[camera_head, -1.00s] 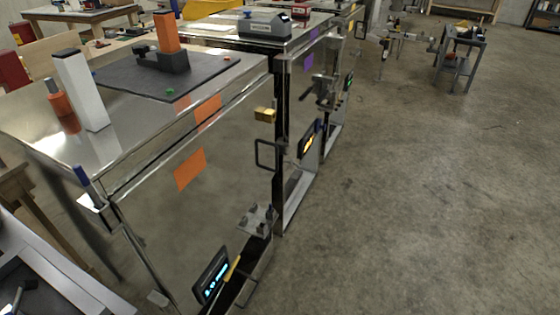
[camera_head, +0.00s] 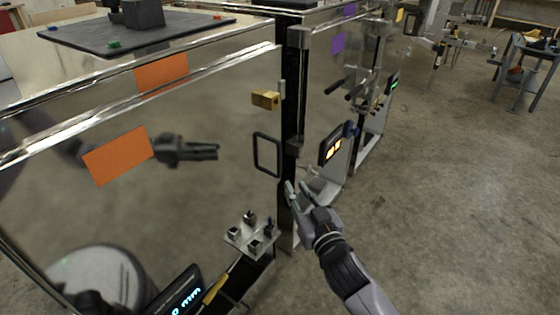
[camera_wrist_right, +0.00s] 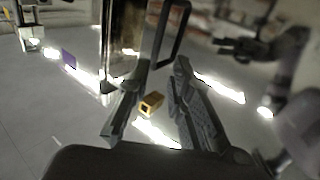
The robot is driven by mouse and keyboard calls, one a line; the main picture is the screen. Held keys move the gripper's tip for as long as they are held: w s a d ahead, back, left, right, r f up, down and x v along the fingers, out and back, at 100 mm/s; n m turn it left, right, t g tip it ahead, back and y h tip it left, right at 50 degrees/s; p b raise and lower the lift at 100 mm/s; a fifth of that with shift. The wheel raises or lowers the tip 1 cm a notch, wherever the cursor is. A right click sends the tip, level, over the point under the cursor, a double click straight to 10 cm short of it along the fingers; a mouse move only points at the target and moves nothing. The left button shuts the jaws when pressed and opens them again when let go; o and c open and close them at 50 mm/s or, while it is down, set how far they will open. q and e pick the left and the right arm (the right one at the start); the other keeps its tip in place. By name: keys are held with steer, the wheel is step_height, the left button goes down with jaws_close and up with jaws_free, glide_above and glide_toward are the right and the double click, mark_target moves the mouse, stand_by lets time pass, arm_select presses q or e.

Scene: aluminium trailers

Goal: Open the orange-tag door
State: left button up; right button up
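The orange-tag door is a mirror-like metal door (camera_head: 215,190) on the left of the head view, with an orange tag (camera_head: 118,155). It looks shut. Near its right edge are a black rectangular loop handle (camera_head: 267,154) and, above it, a brass latch block (camera_head: 265,100). My right gripper (camera_head: 297,187) is open and empty, just right of and below the handle, apart from it. In the right wrist view, the handle (camera_wrist_right: 168,30) and brass block (camera_wrist_right: 152,103) show beyond and between the spread fingers (camera_wrist_right: 162,66). My left gripper is not directly visible; the door reflects an arm.
A small bracket with knobs (camera_head: 252,236) and a lit display (camera_head: 180,293) stick out low on the orange-tag door. The concrete floor (camera_head: 460,200) at right is open.

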mark_target(280, 162)
steer(key=b+x, duration=0.1)
steer(key=x, duration=1.1)
steer(key=shift+w+f+b, duration=0.1)
steer(key=shift+f+b, duration=0.1)
steer(key=shift+b, duration=0.1)
arm_select(q)
step_height(280, 162, up, 6)
steer(key=w, duration=0.2)
steer(key=shift+w+d+f, duration=0.15)
steer(key=shift+w, duration=0.15)
arm_select(e)
steer(key=shift+w+a, duration=0.25)
steer(key=shift+w, duration=0.4)
jaws_close()
